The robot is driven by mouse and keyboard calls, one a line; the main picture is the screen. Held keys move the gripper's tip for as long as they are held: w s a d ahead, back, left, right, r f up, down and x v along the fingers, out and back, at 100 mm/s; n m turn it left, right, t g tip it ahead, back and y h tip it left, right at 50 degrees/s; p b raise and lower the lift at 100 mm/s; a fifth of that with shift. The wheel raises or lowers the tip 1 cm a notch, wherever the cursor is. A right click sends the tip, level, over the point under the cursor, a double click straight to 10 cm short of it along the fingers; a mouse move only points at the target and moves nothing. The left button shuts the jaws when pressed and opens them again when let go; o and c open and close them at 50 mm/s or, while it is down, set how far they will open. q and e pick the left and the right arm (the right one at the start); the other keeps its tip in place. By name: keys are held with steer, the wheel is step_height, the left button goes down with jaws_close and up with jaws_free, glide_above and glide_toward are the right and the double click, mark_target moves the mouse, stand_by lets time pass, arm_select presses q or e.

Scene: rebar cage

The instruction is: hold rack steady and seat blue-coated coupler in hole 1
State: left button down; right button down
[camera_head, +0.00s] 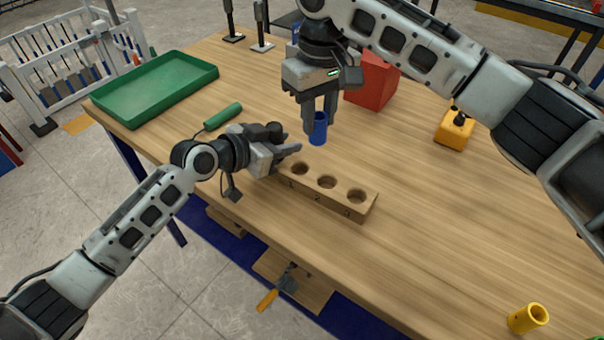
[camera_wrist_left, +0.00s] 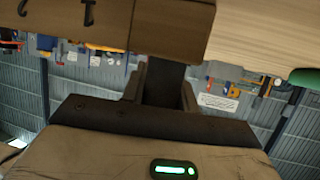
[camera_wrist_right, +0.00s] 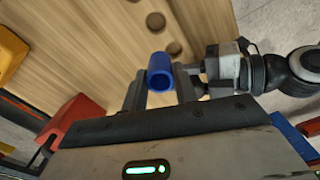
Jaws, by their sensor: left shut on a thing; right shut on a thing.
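The wooden rack (camera_head: 335,203) lies on the table with a row of three round holes visible from above. My left gripper (camera_head: 288,152) is shut on the rack's left end in the head view; the left wrist view shows the rack's marked side (camera_wrist_left: 170,25) close up. My right gripper (camera_head: 319,112) is shut on the blue-coated coupler (camera_head: 318,132), a short open tube held upright. The coupler is behind the rack's left part, apart from the holes. The right wrist view shows the coupler (camera_wrist_right: 160,72) between the fingers, near the holes.
A red block (camera_head: 370,85) and a yellow block (camera_head: 455,128) stand behind and right. A green tray (camera_head: 150,95) and a green-handled tool (camera_head: 223,117) are at left. A yellow tube (camera_head: 528,318) is at the front right. The table right of the rack is clear.

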steer(key=a+n, duration=0.2)
steer(key=a, duration=0.1)
glide_above(301, 162)
steer(key=s, duration=0.2)
step_height(301, 162, down, 6)
steer(key=r, duration=0.1)
arm_select(q)
steer(key=shift+a, duration=0.1)
arm_select(e)
steer(key=shift+w+a+f, duration=0.1)
steer(key=shift+a+f, duration=0.05)
steer(key=shift+f, duration=2.2)
steer(key=shift+f, duration=0.15)
arm_select(q)
steer(key=shift+s+r, duration=0.1)
arm_select(e)
steer(key=shift+f, duration=0.6)
arm_select(q)
steer(key=shift+d, duration=0.2)
arm_select(e)
steer(key=c, duration=1.4)
jaws_free()
steer(key=shift+d+f, duration=0.1)
steer(key=shift+d, duration=0.1)
arm_select(q)
steer(key=shift+a, duration=0.15)
arm_select(e)
steer(key=r, duration=1.3)
steer(key=shift+a+r, duration=0.2)
steer(key=shift+r, duration=0.15)
